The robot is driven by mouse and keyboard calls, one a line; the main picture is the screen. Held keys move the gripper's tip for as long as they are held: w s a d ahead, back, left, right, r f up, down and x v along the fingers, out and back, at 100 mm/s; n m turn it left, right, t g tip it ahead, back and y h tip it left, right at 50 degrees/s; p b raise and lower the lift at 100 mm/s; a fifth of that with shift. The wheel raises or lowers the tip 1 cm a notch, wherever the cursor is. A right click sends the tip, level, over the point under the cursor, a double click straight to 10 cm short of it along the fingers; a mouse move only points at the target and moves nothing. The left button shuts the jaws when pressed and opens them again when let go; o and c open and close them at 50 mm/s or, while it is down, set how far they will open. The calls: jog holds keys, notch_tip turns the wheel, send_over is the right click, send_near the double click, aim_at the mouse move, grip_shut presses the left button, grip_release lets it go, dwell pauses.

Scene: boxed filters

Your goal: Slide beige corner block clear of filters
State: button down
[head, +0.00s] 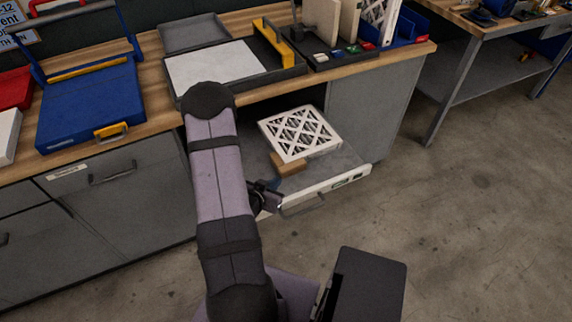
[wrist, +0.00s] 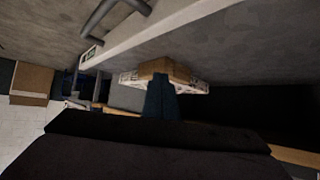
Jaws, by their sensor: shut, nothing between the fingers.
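The beige corner block (head: 289,165) lies in the open drawer, against the near-left edge of the white-framed filters (head: 300,133). My gripper (head: 274,184) is at the drawer's near left, just short of the block, with its fingers shut and empty. In the wrist view the shut fingers (wrist: 161,97) point at the beige block (wrist: 165,68) and cover part of it. Parts of the filters (wrist: 130,77) show on both sides of the block. Whether the fingertips touch the block I cannot tell.
The drawer's front (head: 345,181) with its handle (head: 303,207) stands pulled out below the wooden worktop (head: 158,75). Drawer floor to the right of the block is bare. A blue case (head: 90,105) and a tray with a white sheet (head: 217,66) stand above.

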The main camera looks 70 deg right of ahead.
aim_at(290, 164)
jog(key=d, duration=0.3)
jog(key=d+p, duration=0.1)
jog(key=d, duration=0.2)
jog(key=d+p, duration=0.1)
jog(key=d, duration=0.2)
jog(key=shift+s+d, duration=0.1)
jog(key=shift+s, duration=0.3)
jog(key=shift+f+p, duration=0.4)
jog(key=shift+p, duration=0.1)
jog(key=shift+w+f+b, duration=0.1)
jog(key=shift+f+b, duration=0.25)
jog(key=shift+b, duration=0.1)
jog(key=shift+a+f, duration=0.1)
jog(key=shift+a, duration=0.15)
